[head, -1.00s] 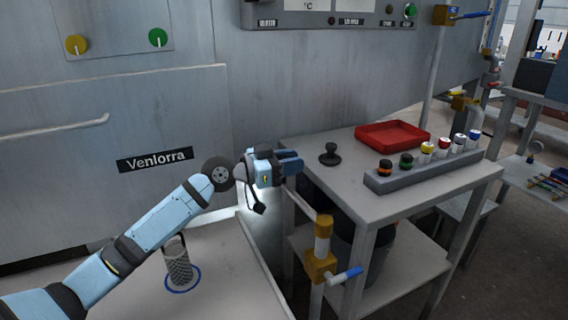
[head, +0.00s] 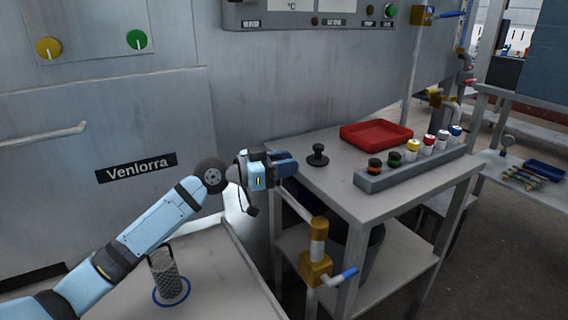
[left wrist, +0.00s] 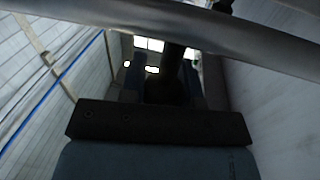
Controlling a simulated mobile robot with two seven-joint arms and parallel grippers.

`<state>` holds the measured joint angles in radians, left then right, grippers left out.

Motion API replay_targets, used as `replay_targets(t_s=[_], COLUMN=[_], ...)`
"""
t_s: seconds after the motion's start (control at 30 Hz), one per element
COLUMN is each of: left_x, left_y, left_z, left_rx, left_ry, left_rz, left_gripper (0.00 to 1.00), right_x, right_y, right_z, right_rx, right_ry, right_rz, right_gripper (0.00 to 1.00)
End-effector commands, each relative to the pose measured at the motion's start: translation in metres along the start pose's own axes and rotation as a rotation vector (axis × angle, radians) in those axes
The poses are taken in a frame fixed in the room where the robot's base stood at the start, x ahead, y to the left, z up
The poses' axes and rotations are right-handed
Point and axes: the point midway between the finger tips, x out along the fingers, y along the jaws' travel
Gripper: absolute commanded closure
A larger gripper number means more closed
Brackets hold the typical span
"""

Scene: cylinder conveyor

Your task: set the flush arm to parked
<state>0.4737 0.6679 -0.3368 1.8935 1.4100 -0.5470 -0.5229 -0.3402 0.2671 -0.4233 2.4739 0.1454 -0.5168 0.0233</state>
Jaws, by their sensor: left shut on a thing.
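A grey metal rod (head: 296,204), which looks like the flush arm, runs from the top of a brass-fitted post (head: 317,228) up and back toward my left gripper (head: 286,169). My left gripper has blue fingers and is shut on the rod's far end; the fingers partly hide the contact. In the left wrist view a thick grey tube (left wrist: 190,32) crosses the top, close beyond the dark gripper body (left wrist: 160,125). I cannot make out a parked mark. My right gripper is out of view.
A wire-mesh cylinder (head: 163,270) stands on the left bench in a blue ring. On the right table are a red tray (head: 376,134), a black knob-shaped piece (head: 318,155) and a grey rack (head: 378,182) of colored-top cylinders. A blue valve handle (head: 342,277) juts from the post.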

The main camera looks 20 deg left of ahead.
Motion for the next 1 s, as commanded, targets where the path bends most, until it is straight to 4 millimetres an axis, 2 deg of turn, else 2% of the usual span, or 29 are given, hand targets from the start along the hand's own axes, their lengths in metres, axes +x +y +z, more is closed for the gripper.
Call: replay_targets(t_s=[0.03, 0.13, 0.4, 0.53, 0.67, 1.0], left_x=[0.000, 0.000, -0.001, -0.009, -0.030, -0.103], left_y=[-0.004, -0.003, -0.002, -0.001, -0.001, -0.001], left_z=[-0.005, -0.005, -0.002, -0.002, -0.002, -0.001], left_rx=[0.006, 0.005, 0.003, 0.002, 0.002, 0.000], left_ry=[0.010, 0.008, 0.004, 0.002, 0.000, 0.002], left_rz=[-0.009, -0.007, -0.004, -0.004, -0.004, -0.004], left_gripper=[0.69, 0.46, 0.46, 0.46, 0.46, 0.46], right_x=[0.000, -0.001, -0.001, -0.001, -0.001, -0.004], right_y=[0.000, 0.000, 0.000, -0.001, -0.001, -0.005], right_z=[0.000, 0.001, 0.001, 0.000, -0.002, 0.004], right_rx=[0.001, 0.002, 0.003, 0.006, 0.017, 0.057], right_ry=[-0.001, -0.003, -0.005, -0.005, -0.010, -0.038], right_rz=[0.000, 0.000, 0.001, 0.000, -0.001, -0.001], right_gripper=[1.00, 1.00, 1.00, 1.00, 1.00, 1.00])
